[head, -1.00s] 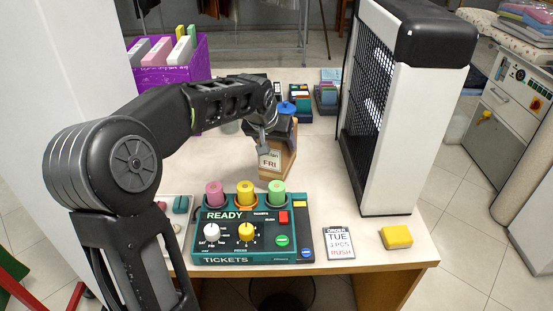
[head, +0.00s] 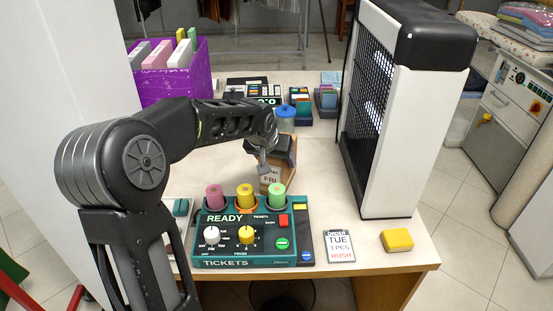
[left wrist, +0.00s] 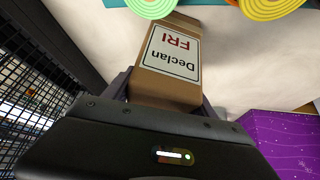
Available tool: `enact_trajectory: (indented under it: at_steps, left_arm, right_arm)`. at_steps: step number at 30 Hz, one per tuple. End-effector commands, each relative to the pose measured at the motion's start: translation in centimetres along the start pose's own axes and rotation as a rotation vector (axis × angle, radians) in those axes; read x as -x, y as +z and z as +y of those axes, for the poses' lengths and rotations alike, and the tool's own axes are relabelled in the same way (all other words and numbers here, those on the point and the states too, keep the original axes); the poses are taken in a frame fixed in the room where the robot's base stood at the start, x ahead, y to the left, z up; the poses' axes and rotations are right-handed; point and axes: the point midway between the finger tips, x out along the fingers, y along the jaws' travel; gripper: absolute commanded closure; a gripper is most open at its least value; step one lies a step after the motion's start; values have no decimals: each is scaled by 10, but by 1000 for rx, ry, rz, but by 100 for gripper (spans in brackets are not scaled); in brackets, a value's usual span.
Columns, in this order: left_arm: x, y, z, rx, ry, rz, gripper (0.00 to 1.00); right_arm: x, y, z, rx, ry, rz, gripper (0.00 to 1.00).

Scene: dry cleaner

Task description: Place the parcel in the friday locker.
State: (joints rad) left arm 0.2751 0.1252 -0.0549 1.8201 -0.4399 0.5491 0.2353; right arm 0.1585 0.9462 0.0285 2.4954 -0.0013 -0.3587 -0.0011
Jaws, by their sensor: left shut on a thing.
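The parcel is a small brown box (left wrist: 160,88) with a white label reading "Declan FRI", seen close in the left wrist view. In the head view the parcel (head: 270,181) is above the middle of the counter, just behind the ticket panel, partly hidden by my left gripper. My left gripper (head: 270,155) is shut on the parcel from above. I cannot tell whether the parcel touches the counter. I cannot make out a locker marked Friday. My right gripper is not in view.
A teal ticket panel (head: 225,250) with pink, yellow and green rolls stands in front of the parcel. A tall white unit with black mesh (head: 388,150) stands to the right. A purple bin (head: 170,85) is at back left. A TUE order card (head: 339,246) and yellow block (head: 397,240) lie front right.

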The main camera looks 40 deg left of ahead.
Motion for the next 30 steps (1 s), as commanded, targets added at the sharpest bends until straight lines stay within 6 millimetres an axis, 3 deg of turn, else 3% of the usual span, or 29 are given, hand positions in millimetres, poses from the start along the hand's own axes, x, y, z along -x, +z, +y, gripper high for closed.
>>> enact_trajectory:
  at_steps: [2, 3, 10, 21, 26, 30]
  left_arm:
    - [-2, 0, 0, 0, 0, 3, 96]
    - [-1, 1, 0, 0, 0, 0, 31]
    - [-1, 0, 0, 0, 0, 0, 12]
    - [3, -1, 0, 0, 0, 2, 12]
    - [22, -2, 0, 1, 0, 4, 12]
    - [48, -2, 0, 1, 1, 6, 12]
  right_arm:
    - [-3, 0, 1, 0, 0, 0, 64]
    - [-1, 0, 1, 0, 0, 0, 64]
    - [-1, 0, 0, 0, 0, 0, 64]
    - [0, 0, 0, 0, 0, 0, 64]
    - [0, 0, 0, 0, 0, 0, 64]
    - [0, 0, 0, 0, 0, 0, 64]
